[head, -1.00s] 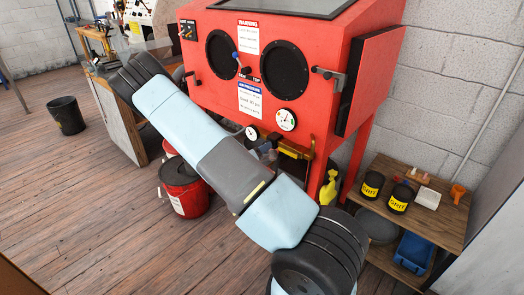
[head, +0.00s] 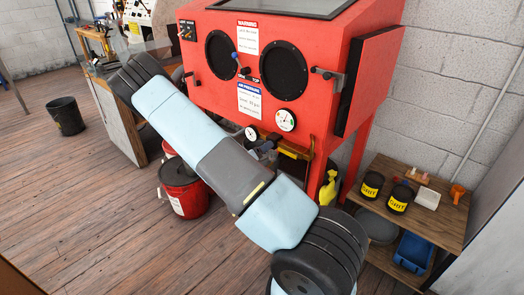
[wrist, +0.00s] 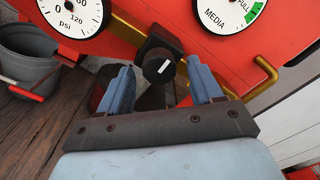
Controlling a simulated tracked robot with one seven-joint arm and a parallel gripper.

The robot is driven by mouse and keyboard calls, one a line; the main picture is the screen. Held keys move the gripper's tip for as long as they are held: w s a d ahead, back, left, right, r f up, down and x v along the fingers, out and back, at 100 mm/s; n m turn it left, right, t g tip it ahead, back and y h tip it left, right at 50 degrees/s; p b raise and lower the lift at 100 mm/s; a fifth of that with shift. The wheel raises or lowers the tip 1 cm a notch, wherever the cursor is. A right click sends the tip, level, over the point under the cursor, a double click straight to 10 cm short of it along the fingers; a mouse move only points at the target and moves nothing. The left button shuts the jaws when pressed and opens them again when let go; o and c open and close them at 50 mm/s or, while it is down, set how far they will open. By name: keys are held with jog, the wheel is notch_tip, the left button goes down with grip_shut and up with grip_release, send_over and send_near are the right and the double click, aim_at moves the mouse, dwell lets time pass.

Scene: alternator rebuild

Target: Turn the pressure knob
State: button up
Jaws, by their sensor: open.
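The pressure knob (wrist: 160,66), black with a white mark on its face, shows in the wrist view on the front of the red blasting cabinet (head: 215,93). It sits below and between the psi gauge (wrist: 76,14) and the media gauge (wrist: 229,8). My gripper (wrist: 163,72) is open, with its two blue-grey fingers apart on either side of the knob in the picture. I cannot tell whether either finger touches it. In the head view my gripper (head: 267,147) is small and partly hidden behind my arm, below the gauges.
Brass pipes (wrist: 265,75) run close to the right of the knob. A red bucket (head: 182,188) stands below left. A wooden shelf (head: 440,220) with black jars stands to the right. A dark bin (head: 66,116) stands on open floor at left.

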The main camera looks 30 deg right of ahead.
jog(key=v, duration=1.3)
jog(key=shift+a, duration=0.4)
jog(key=s+d+r+m+g+y, duration=0.1)
jog(key=s+r+m+g+y, duration=0.4)
jog(key=r+m, duration=0.4)
jog(key=s+d+r+m+g+y, duration=0.1)
jog(key=s+r+m+g+y, duration=0.2)
jog(key=s+r+m, duration=0.5)
jog(key=s+a+r+m+t+y, duration=0.3)
jog(key=s+r+m, duration=0.4)
jog(key=r, duration=0.3)
jog(key=s+a+r+m+t+y, duration=0.4)
jog(key=s+a+r+m+y, duration=0.1)
jog(key=r, duration=0.5)
jog(key=s+m+y, duration=0.1)
jog(key=s+m, duration=0.1)
jog(key=s, duration=0.1)
jog(key=shift+s+a+r, duration=0.15)
jog(key=shift+s+a, duration=0.15)
jog(key=shift+a, duration=0.05)
